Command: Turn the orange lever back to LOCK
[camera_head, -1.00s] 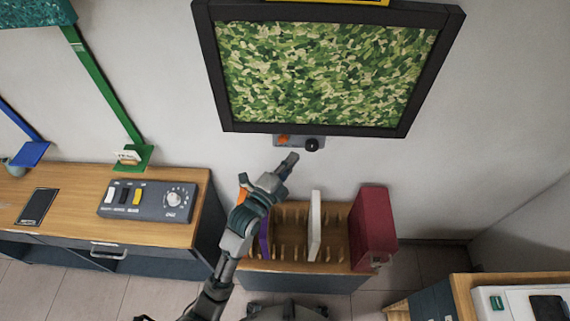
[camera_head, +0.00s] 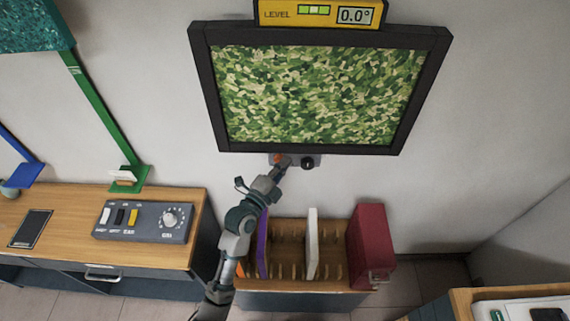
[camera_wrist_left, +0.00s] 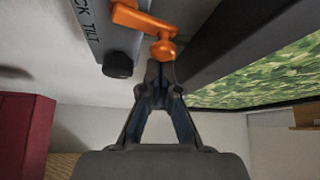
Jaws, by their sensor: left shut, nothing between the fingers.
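The orange lever (camera_head: 279,158) is on a small grey panel under the lower edge of the framed camouflage picture (camera_head: 315,85). In the left wrist view the lever (camera_wrist_left: 143,20) ends in a round orange knob. Part of a label there reads "CK TILT". A black knob (camera_head: 307,163) sits to the right of the lever in the head view. My left gripper (camera_wrist_left: 162,74) is shut and empty, with its fingertips right at the lever's round end. I cannot tell whether they touch. The gripper (camera_head: 282,165) partly covers the panel in the head view. My right gripper is not in view.
A yellow level display (camera_head: 318,13) above the frame reads 0.0°. Below stands a wooden rack (camera_head: 288,230) with a purple and a white board, beside a dark red box (camera_head: 371,245). A grey control box (camera_head: 145,221) sits on the left cabinet. The wall around the panel is clear.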

